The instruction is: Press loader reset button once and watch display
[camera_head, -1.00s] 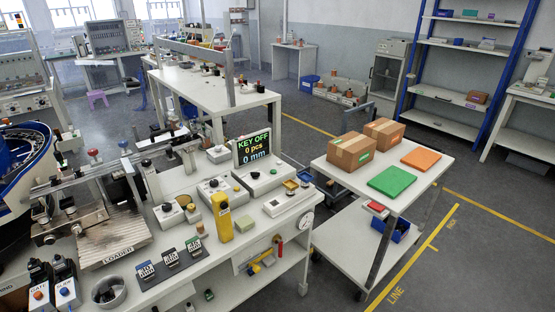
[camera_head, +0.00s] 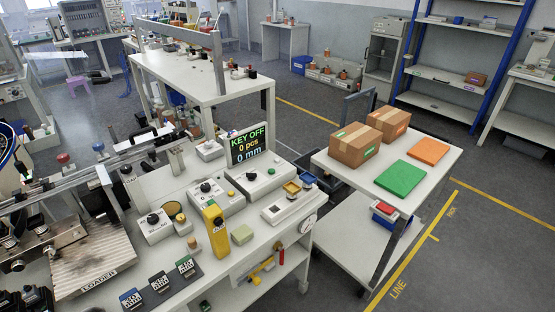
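The display (camera_head: 248,146) stands on the bench and reads "KEY OFF", "0 pcs" and "0 mm" in green, yellow and blue-white. A grey control box (camera_head: 268,184) below it carries a dark knob. Another box (camera_head: 213,197) to its left has a dark knob and a small yellow button (camera_head: 230,194). A smaller box (camera_head: 153,228) with a dark knob sits further left. The loader plate (camera_head: 95,264), labelled "LOADER", is at lower left. I cannot tell which control is the loader reset button.
A yellow upright device (camera_head: 215,230) stands at the bench front beside several small coded cards (camera_head: 160,283). A cart (camera_head: 440,180) to the right bears two cardboard boxes (camera_head: 355,145), a green panel (camera_head: 402,178) and an orange panel (camera_head: 428,151). The floor (camera_head: 490,260) at right is clear.

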